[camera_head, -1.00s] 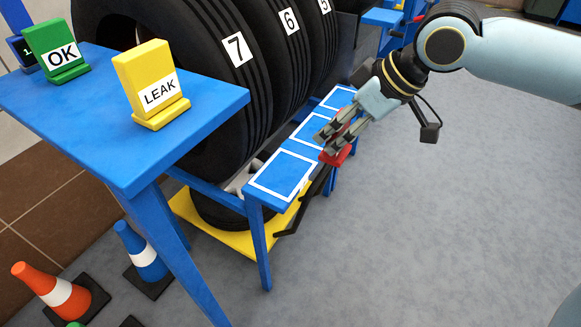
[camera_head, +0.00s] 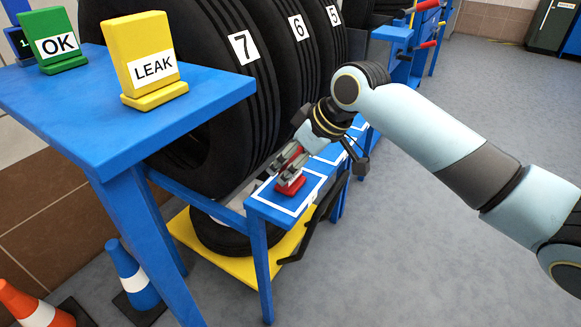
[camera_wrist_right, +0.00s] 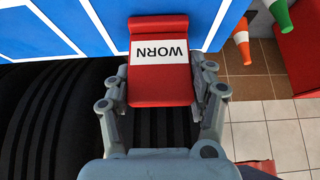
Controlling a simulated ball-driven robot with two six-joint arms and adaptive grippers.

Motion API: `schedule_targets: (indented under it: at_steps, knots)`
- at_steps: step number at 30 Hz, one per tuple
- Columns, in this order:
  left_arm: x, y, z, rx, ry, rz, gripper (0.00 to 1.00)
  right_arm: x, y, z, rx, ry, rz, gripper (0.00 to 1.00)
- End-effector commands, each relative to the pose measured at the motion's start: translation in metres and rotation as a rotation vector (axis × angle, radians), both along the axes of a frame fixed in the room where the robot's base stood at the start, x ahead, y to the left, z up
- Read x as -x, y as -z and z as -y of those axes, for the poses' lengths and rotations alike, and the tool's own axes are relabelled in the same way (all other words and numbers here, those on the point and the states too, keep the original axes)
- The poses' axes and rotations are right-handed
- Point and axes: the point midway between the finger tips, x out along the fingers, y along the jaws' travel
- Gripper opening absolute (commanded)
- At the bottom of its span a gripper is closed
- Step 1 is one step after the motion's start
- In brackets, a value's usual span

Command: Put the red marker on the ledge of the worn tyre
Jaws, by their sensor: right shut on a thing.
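The red marker (camera_head: 290,185) carries a white label reading WORN, which shows upside down in the right wrist view (camera_wrist_right: 160,88). My right gripper (camera_head: 283,170) is shut on it, with a finger on each side. The marker is at the nearest white-outlined blue ledge (camera_head: 264,193), in front of tyre 7 (camera_head: 215,105); I cannot tell whether its base touches. Tyre 6 (camera_head: 283,60) and tyre 5 (camera_head: 328,45) stand behind in the row. Their tread wear is hard to judge. My left gripper is not in view.
A blue table (camera_head: 110,120) at left holds a yellow LEAK marker (camera_head: 145,55) and a green OK marker (camera_head: 52,40). A blue cone (camera_head: 132,275) and an orange cone (camera_head: 30,305) stand below. Grey floor (camera_head: 400,260) at right is open.

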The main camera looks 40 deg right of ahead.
Motion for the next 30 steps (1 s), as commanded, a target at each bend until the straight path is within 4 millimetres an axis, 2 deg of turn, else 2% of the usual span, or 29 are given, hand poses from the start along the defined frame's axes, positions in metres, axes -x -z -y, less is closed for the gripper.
schedule_targets:
  at_steps: [10,11,16,25,30]
  knots:
    - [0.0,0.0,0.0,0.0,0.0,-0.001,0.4,0.0,0.003,0.0,0.001,0.0,0.001,0.24]
    - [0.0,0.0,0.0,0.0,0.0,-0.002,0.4,0.0,0.003,0.0,0.001,0.0,0.001,0.59]
    - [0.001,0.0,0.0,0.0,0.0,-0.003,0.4,0.0,0.003,0.0,0.001,0.0,0.001,0.81]
    - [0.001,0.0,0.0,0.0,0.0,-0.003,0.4,0.0,0.001,0.0,0.001,0.0,0.002,0.81]
    - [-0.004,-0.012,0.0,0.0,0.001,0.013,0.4,0.01,-0.022,0.006,0.006,-0.002,0.004,0.81]
